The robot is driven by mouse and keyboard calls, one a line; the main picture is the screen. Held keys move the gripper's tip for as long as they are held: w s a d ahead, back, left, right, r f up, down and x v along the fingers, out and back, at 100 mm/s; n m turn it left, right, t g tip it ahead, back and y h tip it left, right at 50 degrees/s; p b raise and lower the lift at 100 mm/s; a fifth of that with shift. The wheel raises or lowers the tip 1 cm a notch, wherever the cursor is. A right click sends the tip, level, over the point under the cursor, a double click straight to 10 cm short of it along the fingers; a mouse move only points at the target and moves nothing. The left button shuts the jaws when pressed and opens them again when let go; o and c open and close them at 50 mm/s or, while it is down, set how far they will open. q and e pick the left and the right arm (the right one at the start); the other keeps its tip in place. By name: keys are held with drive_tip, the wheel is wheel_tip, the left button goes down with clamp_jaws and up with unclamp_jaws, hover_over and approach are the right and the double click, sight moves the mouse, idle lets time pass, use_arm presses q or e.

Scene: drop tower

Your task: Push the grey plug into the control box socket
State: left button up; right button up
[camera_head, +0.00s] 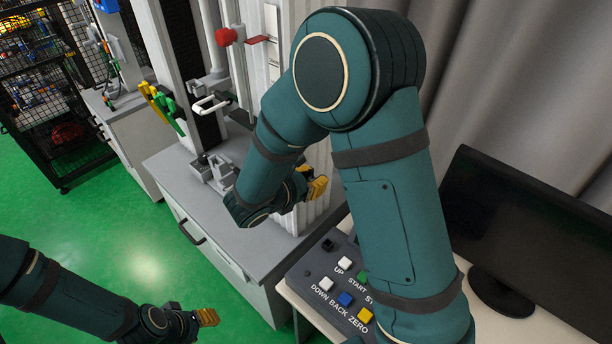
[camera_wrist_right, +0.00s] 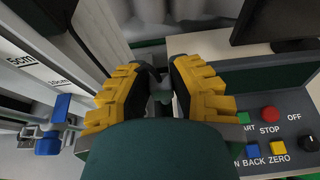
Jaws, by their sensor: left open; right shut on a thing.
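My right gripper (camera_head: 318,188) has yellow fingers and is in the air, above and to the left of the control box (camera_head: 306,270) in the head view. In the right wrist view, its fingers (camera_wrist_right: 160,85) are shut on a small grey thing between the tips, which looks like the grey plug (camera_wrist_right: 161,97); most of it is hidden. A small black block (camera_head: 328,244), possibly the socket, is at the box's far left corner. My arm covers much of the box. My left gripper (camera_head: 207,317) is open and empty, low over the green floor.
The control box carries several coloured buttons, including red STOP (camera_wrist_right: 269,114) and yellow ZERO (camera_head: 365,315). A monitor (camera_head: 530,225) stands to the right. The drop tower and grey cabinet (camera_head: 225,240) are to the left. The green floor is open.

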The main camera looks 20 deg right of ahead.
drive_tip(key=shift+s+d+f+b, duration=0.9)
drive_tip(key=shift+s+d, duration=0.75)
drive_tip(key=shift+s, duration=0.35)
drive_tip(key=shift+f+b, duration=6.15)
drive_tip(key=shift+f, duration=3.35)
drive_tip(key=shift+f, duration=0.2)
drive_tip(key=o, duration=0.9)
drive_tip(key=v, duration=1.2)
